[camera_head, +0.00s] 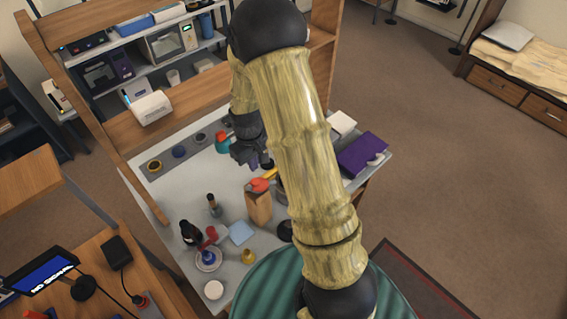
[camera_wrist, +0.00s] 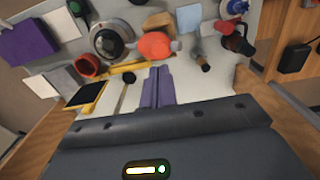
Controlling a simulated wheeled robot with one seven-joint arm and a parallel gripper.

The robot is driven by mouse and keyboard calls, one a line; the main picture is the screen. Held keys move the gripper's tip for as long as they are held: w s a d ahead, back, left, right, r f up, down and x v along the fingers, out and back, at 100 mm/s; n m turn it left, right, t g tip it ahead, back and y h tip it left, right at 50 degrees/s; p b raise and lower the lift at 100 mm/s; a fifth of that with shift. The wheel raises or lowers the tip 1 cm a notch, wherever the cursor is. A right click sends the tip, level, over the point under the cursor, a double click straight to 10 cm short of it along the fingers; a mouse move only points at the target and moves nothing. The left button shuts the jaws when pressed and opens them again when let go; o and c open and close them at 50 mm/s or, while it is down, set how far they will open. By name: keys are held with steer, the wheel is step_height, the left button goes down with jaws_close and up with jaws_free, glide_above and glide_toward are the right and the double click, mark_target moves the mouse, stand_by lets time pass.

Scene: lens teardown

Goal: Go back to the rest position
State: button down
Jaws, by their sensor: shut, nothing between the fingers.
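My arm reaches over the white worktable (camera_head: 180,190) in the head view. My gripper (camera_head: 262,165) hangs above the table's middle, partly behind my arm. In the wrist view its two purple fingers (camera_wrist: 158,88) lie side by side, shut, with nothing between them. A wooden block with an orange-red top (camera_head: 258,205) stands just in front of the gripper; the orange-red part (camera_wrist: 155,45) shows beyond the fingertips. A round grey ring-like part (camera_wrist: 112,40) lies left of it in the wrist view. The fingers seem apart from these things.
Several small items, including a dark bottle (camera_head: 190,232), a blue pad (camera_head: 240,232) and a white jar (camera_head: 214,290), stand at the near side. A purple box (camera_head: 362,154) lies at the right. A shelf unit (camera_head: 100,155) rises behind. Floor (camera_head: 440,150) is free on the right.

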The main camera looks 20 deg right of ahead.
steer(key=s+r+m+t+b, duration=0.1)
steer(key=s+r+b, duration=0.1)
steer(key=s+b, duration=0.2)
steer(key=s+r+m+t+b, duration=0.1)
steer(key=s+b, duration=0.4)
steer(key=s, duration=0.5)
steer(key=shift+s+r+m+t, duration=0.2)
steer(key=shift+r+m+t, duration=0.1)
steer(key=shift+r+m, duration=0.5)
steer(key=shift+w, duration=0.15)
